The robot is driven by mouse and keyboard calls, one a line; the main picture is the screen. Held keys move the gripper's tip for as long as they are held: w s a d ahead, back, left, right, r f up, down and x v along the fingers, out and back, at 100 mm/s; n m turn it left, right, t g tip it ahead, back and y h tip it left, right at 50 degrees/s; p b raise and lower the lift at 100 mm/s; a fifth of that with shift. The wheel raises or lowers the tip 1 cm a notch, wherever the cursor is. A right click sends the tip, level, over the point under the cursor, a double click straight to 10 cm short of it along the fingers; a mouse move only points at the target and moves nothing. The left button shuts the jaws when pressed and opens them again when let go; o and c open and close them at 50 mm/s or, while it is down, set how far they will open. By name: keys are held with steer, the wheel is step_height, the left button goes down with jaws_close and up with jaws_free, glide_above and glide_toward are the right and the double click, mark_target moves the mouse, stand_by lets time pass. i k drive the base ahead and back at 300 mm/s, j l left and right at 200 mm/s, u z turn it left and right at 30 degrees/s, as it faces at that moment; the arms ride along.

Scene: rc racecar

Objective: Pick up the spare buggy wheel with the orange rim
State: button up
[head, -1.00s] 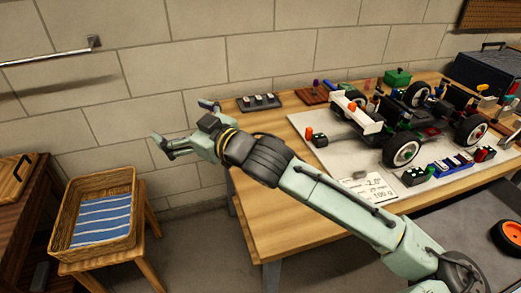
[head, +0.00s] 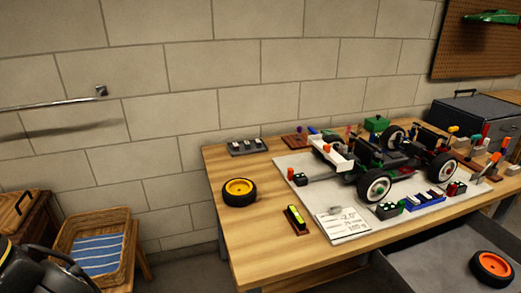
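A black-tyred wheel with an orange rim (head: 493,267) lies flat on the grey surface at the lower right of the head view. A second black-tyred wheel, with a yellow-orange rim (head: 239,190), lies flat on the wooden table's left end. My gripper is out of view. Only a dark part of my arm shows at the bottom left corner, well away from both wheels.
A buggy (head: 385,160) with wheels fitted stands on a pale mat (head: 290,166) on the table (head: 215,165). A small black device with a yellow-green top (head: 296,219) lies near the mat's left edge. A basket (head: 118,245) stands at left.

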mark_target(490, 268)
steer(key=i+j+z, duration=0.35)
steer(key=z, duration=1.45)
